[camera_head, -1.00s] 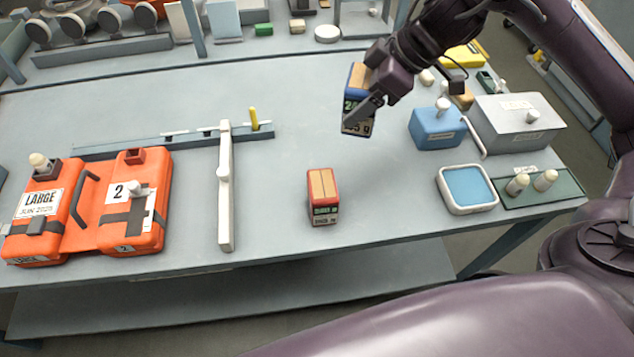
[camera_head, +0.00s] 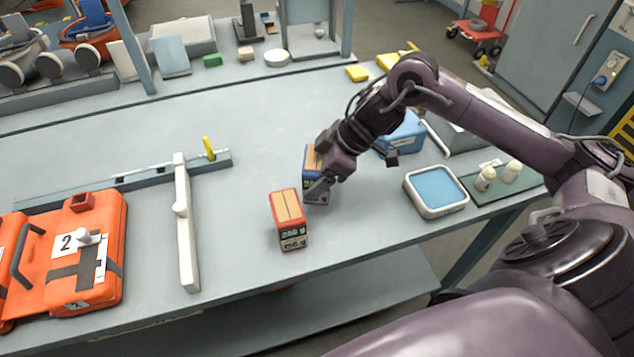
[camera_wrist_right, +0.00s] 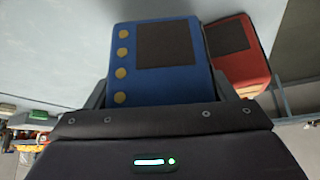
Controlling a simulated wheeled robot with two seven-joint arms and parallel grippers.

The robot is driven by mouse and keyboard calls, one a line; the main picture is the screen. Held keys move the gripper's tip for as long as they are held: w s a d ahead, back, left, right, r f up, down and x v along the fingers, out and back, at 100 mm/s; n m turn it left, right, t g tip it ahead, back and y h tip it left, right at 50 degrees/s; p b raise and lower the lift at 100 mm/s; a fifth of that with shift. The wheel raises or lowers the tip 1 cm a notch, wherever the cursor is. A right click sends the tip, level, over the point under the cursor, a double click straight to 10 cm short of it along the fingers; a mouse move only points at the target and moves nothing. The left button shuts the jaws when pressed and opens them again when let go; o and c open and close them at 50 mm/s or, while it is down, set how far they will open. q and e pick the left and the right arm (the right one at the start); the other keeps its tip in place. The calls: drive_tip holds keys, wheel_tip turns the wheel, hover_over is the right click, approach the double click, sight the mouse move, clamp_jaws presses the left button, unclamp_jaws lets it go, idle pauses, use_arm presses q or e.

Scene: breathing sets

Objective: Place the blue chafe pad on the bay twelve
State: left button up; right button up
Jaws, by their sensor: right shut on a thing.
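My right gripper (camera_head: 318,188) is shut on a blue block (camera_head: 308,162) with a tan top and a dark label face, the likeliest blue chafe pad. In the right wrist view the blue block (camera_wrist_right: 160,62) shows yellow dots and a dark panel between the jaws. It is upright, close behind and to the right of a red block (camera_head: 288,220); the red block also shows in the wrist view (camera_wrist_right: 237,52). I cannot tell whether the blue block touches the table or the red block. No mark that reads as bay twelve is legible. My left gripper is out of view.
A white bar (camera_head: 186,225) and a grey rail (camera_head: 130,185) with a yellow peg (camera_head: 208,148) lie left. An orange case (camera_head: 60,255) is at far left. A white-rimmed blue tray (camera_head: 408,187) and a blue box (camera_head: 402,135) stand right. The table's middle back is clear.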

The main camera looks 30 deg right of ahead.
wheel_tip(320, 180, down, 3)
drive_tip(key=shift+f, duration=0.2)
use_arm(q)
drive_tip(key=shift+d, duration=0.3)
use_arm(e)
drive_tip(key=shift+f, duration=0.1)
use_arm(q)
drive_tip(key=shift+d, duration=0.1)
use_arm(e)
drive_tip(key=o, duration=1.3)
drive_tip(key=shift+f, duration=0.15)
drive_tip(key=shift+c, duration=0.2)
